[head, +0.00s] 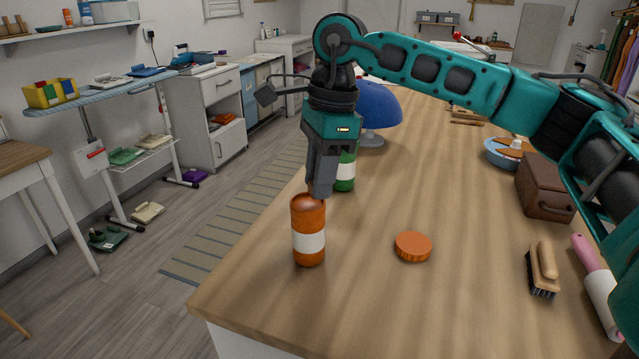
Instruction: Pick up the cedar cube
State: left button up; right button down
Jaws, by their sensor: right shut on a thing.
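I cannot make out a cedar cube in the head view. My right gripper (320,194) points down and is shut at the top of an orange bottle (308,225) with a white band. The bottle is upright near the left edge of the wooden counter (450,310). The fingertips hide part of its top, and I cannot tell whether its base touches the counter. A green bottle (345,180) with a white band is partly hidden behind the gripper. My left gripper is not in view.
A round orange lid (413,246) lies right of the bottle. A brush (542,268), a brown case (545,190) and a blue bowl (503,155) are further right. A blue dome-shaped thing (378,105) stands behind the gripper. The counter's front middle is clear.

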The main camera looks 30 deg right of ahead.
pick_arm(q)
jog(key=p, duration=0.1)
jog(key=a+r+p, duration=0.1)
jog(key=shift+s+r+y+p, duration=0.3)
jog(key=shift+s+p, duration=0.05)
jog(key=shift+p, duration=0.05)
pick_arm(e)
notch_tip(320, 180, up, 18)
jog(key=shift+r, duration=0.15)
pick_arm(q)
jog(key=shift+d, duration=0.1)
